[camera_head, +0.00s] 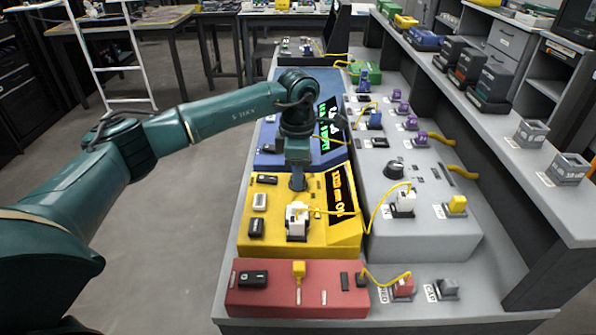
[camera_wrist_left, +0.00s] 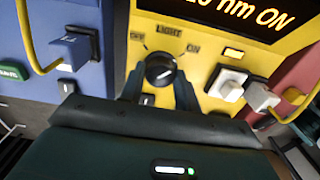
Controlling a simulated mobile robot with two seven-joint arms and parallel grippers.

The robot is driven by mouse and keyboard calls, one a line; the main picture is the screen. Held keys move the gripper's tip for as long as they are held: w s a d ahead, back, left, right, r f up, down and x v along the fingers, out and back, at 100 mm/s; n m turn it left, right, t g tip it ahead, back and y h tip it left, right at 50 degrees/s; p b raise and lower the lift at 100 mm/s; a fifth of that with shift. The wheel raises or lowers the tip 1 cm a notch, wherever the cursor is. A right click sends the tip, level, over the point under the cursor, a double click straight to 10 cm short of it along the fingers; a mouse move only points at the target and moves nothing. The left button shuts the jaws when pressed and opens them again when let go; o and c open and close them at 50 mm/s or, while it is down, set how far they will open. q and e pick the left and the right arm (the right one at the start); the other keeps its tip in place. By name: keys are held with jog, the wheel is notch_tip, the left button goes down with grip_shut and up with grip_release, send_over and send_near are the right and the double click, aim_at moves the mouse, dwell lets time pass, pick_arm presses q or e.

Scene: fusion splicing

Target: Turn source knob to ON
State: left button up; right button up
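The source is a yellow box (camera_head: 330,240) with orange text on a dark display (camera_head: 342,195). In the left wrist view the display (camera_wrist_left: 240,14) ends in "nm ON". The round dark source knob (camera_wrist_left: 160,71), with a white mark, sits below the words OFF, LIGHT and ON. My left gripper (camera_wrist_left: 161,70) has one finger on each side of the knob, close against its rim, and looks shut on it. In the head view my left gripper (camera_head: 298,184) comes down onto the yellow box and hides the knob.
A blue box (camera_head: 266,160) stands behind the yellow one and a red box (camera_head: 325,303) in front. A grey panel (camera_head: 430,240) on the right carries another knob (camera_head: 394,169). Yellow cables (camera_head: 376,215) run between boxes and panel.

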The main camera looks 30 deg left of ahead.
pick_arm(q)
jog(key=o, duration=0.4)
jog(key=shift+o, duration=0.2)
notch_tip(320, 180, up, 13)
dwell(0.3)
jog(key=shift+r, duration=0.1)
dwell(0.3)
